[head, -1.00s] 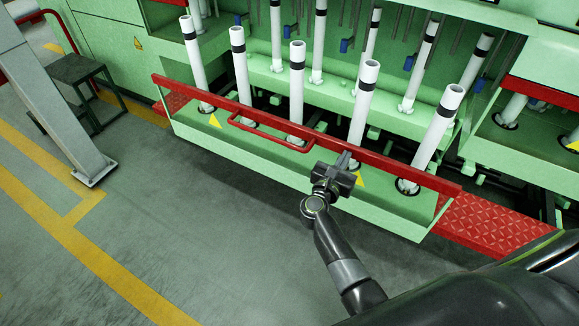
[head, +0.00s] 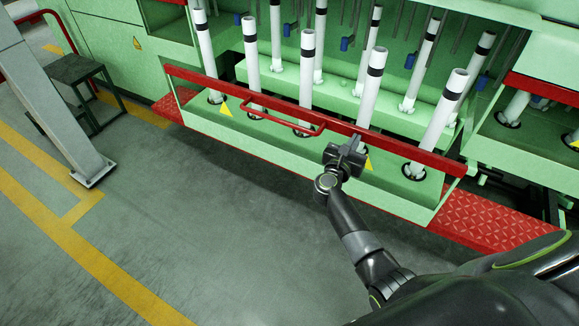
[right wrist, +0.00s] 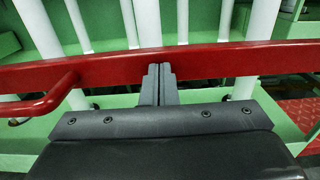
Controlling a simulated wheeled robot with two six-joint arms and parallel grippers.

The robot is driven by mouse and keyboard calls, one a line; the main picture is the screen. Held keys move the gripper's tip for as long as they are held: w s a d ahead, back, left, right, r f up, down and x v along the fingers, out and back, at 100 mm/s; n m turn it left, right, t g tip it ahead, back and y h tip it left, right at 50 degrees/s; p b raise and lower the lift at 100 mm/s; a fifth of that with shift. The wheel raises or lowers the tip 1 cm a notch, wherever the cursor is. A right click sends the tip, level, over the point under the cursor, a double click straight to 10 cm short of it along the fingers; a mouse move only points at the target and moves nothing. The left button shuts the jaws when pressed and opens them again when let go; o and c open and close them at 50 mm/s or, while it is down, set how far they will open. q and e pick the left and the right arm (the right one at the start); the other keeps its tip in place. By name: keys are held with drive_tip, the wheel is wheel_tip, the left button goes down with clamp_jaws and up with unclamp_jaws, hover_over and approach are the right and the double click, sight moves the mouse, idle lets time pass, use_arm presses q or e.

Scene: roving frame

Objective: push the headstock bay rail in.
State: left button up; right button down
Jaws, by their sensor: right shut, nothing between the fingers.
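The headstock bay rail is a long red bar (head: 400,148) with a red loop handle (head: 285,118), along the front of a green tray (head: 270,148) that carries white posts with black bands. In the right wrist view the red bar (right wrist: 220,59) crosses the whole picture, with the handle at left. My right gripper (head: 350,146) is shut and empty, its fingertips at the bar, right of the handle. In the right wrist view the closed fingers (right wrist: 158,72) meet the bar and seem to touch it. My left gripper is not in view.
A red tread-plate step (head: 480,222) runs below the tray. A grey slanted post (head: 60,110) and a dark stool (head: 80,72) stand at left. Another green bay with a red bar (head: 545,92) is at right. The grey floor in front is clear.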

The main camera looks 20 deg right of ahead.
sight(360, 132)
drive_tip(key=shift+b+x, duration=0.7)
drive_tip(key=shift+x, duration=1.5)
drive_tip(key=shift+d, duration=0.2)
